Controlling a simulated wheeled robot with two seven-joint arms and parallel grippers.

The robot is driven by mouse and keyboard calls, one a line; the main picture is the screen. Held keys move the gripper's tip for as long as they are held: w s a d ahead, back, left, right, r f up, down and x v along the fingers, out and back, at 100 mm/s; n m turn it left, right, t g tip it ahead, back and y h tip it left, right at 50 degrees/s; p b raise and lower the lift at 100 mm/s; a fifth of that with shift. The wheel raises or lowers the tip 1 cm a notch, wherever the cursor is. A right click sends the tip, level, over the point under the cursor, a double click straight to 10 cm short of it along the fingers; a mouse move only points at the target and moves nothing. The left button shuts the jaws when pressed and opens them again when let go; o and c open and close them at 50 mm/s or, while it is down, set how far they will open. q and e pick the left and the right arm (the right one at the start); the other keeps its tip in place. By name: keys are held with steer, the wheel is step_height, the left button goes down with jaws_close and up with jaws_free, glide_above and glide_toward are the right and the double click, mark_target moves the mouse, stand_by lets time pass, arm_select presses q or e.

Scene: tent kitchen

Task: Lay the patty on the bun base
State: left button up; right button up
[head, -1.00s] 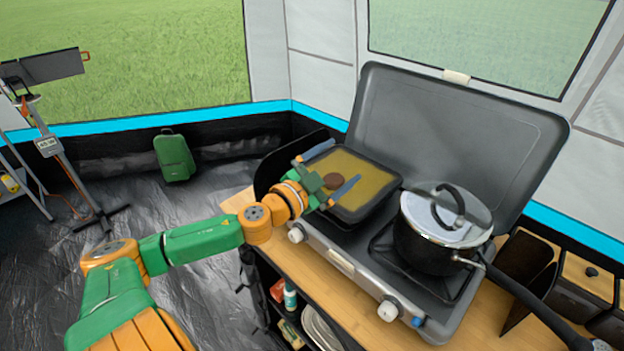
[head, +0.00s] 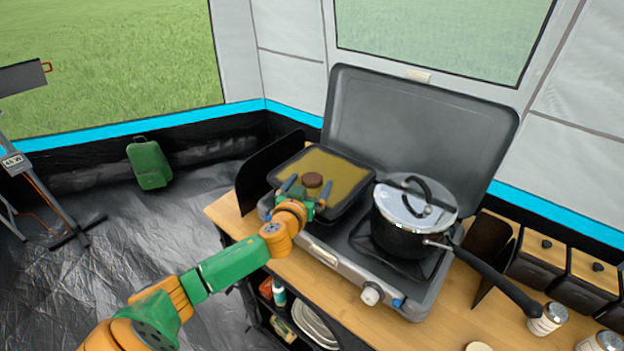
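The patty (head: 312,180) is a small brown disc on the yellowish surface of a dark square pan (head: 345,165), on the left burner of the camp stove. My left gripper (head: 307,185) is at the pan's near edge, open, with its two blue fingers apart. The patty appears between or just beyond the fingertips; I cannot tell whether they touch it. A pale round thing (head: 478,346), cut by the bottom edge, may be the bun base, but too little shows to tell. My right gripper is not in view.
A lidded pot (head: 415,210) stands on the right burner, its long handle reaching right over the counter. The stove's raised lid (head: 420,130) is behind. Dark boxes (head: 540,255) and jars (head: 548,318) stand at the right. The wooden counter (head: 420,335) has bare room in front.

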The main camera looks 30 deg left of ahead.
arm_select(q)
steer(key=c, duration=1.5)
steer(key=shift+r, duration=0.15)
